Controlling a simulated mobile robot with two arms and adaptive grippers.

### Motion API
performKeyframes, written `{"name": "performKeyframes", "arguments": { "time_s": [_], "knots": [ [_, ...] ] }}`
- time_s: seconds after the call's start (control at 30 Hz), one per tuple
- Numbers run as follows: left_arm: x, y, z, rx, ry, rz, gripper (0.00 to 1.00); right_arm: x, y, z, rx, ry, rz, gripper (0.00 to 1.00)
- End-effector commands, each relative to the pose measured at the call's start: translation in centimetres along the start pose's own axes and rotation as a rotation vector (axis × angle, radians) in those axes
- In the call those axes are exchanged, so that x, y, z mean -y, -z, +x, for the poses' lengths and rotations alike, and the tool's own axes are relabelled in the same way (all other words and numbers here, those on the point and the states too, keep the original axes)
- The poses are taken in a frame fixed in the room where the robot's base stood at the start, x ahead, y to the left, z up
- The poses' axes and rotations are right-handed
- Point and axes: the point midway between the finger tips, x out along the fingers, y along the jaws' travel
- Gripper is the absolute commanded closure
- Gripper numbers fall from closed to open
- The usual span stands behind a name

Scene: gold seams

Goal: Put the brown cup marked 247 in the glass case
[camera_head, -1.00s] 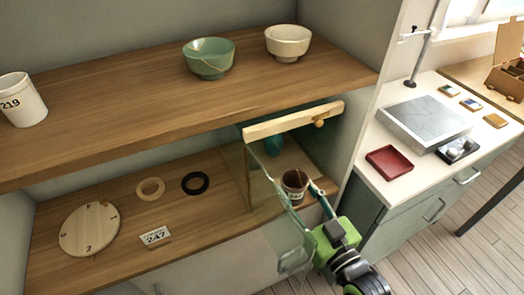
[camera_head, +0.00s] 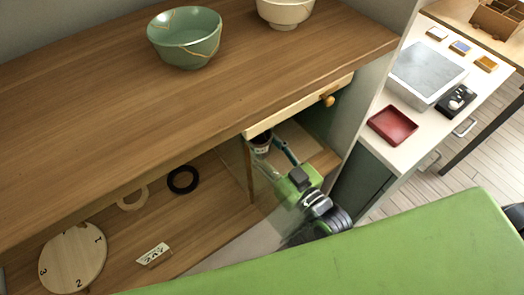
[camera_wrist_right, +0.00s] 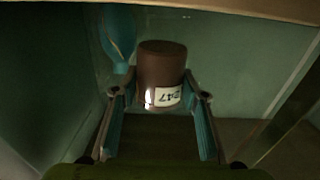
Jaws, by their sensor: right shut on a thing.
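The brown cup marked 247 (camera_wrist_right: 160,75) is between the fingers of my right gripper (camera_wrist_right: 158,98) in the right wrist view, its white label showing upside down there. In the head view, only a small part of the cup (camera_head: 262,145) shows below the wooden front rail of the glass case (camera_head: 285,113). My right gripper (camera_head: 276,153) reaches in through the case's front and is shut on the cup. I cannot tell whether the cup touches the case floor. A teal rounded object (camera_wrist_right: 118,35) is behind the cup, to its left. My left gripper is not in view.
A card marked 247 (camera_head: 153,254), a numbered wooden disc (camera_head: 73,258), a pale ring (camera_head: 132,199) and a black ring (camera_head: 183,180) lie on the lower shelf. A green bowl (camera_head: 186,42) and a cream bowl (camera_head: 285,12) stand above. A red tray (camera_head: 392,125) is right.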

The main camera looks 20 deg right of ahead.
Motion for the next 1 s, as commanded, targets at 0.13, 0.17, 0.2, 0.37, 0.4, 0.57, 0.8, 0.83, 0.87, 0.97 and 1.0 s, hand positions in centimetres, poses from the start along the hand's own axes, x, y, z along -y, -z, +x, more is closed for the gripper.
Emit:
{"name": "performKeyframes", "arguments": {
  "time_s": [0.13,0.17,0.2,0.37,0.4,0.57,0.8,0.83,0.87,0.97,1.0],
  "knots": [
    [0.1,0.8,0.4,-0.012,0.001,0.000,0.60,0.0,-2.1,0.0,0.001,0.000,-0.001,0.85],
    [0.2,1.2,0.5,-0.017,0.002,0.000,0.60,0.0,-2.5,0.1,0.000,0.000,-0.001,0.85],
    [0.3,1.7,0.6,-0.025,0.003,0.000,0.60,0.0,-3.0,0.1,0.000,0.000,-0.001,0.85],
    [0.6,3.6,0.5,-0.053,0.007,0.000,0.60,-0.1,-3.7,0.0,-0.002,0.000,-0.001,0.85],
    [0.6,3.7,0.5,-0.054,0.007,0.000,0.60,0.0,-3.6,0.0,-0.002,-0.001,-0.001,0.85],
    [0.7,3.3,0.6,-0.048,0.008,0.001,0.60,0.0,-3.7,0.0,-0.002,-0.001,-0.001,0.85],
    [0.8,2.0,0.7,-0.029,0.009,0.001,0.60,0.0,-4.0,0.0,0.000,0.000,-0.001,0.43],
    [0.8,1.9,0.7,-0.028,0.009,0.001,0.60,0.0,-4.0,0.0,0.000,0.000,-0.001,0.43],
    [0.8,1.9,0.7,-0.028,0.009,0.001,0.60,0.0,-4.0,0.0,0.000,0.000,-0.001,0.43],
    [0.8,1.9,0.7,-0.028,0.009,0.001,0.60,0.0,-4.0,0.0,0.000,0.000,-0.001,0.43],
    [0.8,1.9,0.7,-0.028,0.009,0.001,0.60,0.0,-4.0,0.0,0.000,0.000,-0.001,0.43]
  ]
}}
